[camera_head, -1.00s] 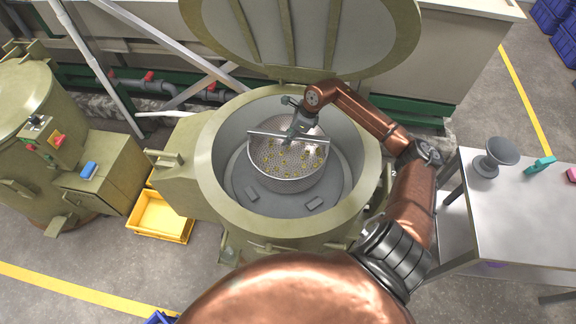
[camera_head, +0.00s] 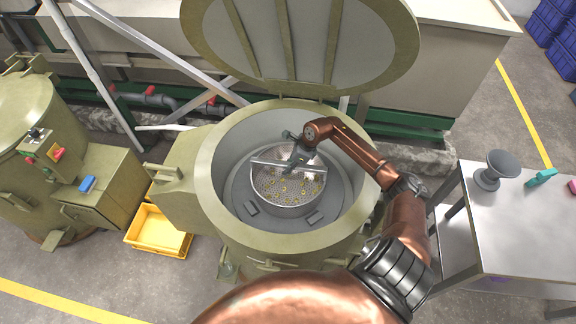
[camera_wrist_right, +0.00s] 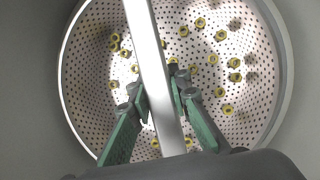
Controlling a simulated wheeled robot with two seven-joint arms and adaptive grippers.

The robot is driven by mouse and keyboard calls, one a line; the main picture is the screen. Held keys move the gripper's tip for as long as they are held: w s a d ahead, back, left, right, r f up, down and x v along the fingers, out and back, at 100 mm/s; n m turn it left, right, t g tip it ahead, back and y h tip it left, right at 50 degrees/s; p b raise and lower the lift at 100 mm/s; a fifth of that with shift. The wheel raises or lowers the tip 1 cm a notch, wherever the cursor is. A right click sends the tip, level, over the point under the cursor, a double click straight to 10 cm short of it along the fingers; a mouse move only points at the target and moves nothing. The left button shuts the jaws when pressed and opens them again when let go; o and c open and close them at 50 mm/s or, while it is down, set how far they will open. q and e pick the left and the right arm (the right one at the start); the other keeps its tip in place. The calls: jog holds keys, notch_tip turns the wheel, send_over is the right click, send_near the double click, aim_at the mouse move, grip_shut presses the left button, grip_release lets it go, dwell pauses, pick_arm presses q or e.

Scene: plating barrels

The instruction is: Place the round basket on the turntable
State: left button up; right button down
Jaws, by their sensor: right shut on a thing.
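The round basket (camera_head: 289,203) is a perforated metal bowl with a straight bar handle across its top and several small yellow ring-like parts inside. It is inside the open drum, over the grey turntable (camera_head: 250,209) at the bottom. Whether its base touches the turntable cannot be told. My right gripper (camera_head: 298,160) is shut on the basket's handle bar. In the right wrist view the green fingers of my right gripper (camera_wrist_right: 162,102) straddle the bar, with the basket (camera_wrist_right: 90,95) below. My left gripper is not in view.
The drum's rim (camera_head: 207,180) surrounds the basket and my right forearm crosses it. The drum's raised lid (camera_head: 300,45) stands behind. A metal table (camera_head: 520,220) is at right, with a grey funnel-shaped piece (camera_head: 497,168). A yellow crate (camera_head: 158,231) sits on the floor at left.

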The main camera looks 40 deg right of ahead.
jog(key=shift+w+r, duration=0.1)
jog(key=shift+r, duration=0.05)
jog(key=c, duration=1.8)
grip_release()
jog(key=p+v, duration=0.1)
jog(key=v, duration=1.1)
